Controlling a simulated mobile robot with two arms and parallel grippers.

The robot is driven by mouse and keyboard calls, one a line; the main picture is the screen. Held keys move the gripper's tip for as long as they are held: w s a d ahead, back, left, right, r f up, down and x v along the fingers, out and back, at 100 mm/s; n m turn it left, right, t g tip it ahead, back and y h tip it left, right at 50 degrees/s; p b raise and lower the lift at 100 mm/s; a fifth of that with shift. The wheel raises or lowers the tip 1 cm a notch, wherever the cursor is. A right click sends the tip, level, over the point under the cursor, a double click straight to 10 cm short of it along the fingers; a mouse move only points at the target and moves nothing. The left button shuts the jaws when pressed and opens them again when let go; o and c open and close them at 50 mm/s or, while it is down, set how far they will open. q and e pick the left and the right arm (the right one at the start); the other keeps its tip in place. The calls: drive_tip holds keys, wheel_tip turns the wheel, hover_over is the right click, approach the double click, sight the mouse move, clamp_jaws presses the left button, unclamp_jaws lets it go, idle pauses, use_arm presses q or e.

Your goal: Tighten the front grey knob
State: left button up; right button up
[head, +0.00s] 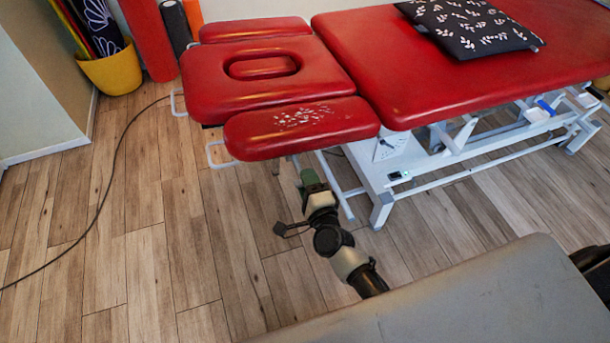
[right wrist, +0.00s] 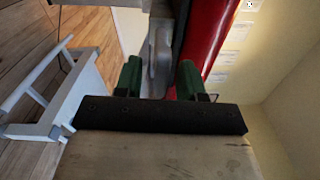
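A red treatment table (head: 449,85) has a red head section (head: 227,81) and a front red armrest (head: 332,122) with worn pale patches. My right gripper (head: 308,178) reaches in just under the front armrest. In the right wrist view, the two green fingers of my right gripper (right wrist: 159,78) stand apart. A grey part (right wrist: 159,55), apparently the front grey knob, shows between and beyond them, beside the red pad's edge. I cannot tell whether a finger touches it. In the head view the knob is hidden. My left gripper is not in view.
The table's white frame (head: 381,206) stands close right of my right arm. A patterned black cushion (head: 468,25) lies on the table. A yellow basket (head: 113,73) stands at the back left. A black cable (head: 98,214) crosses the mostly clear wooden floor.

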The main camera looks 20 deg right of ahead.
drive_tip(key=s, duration=0.8)
drive_tip(key=shift+s+d, duration=0.15)
drive_tip(key=shift+s, duration=0.25)
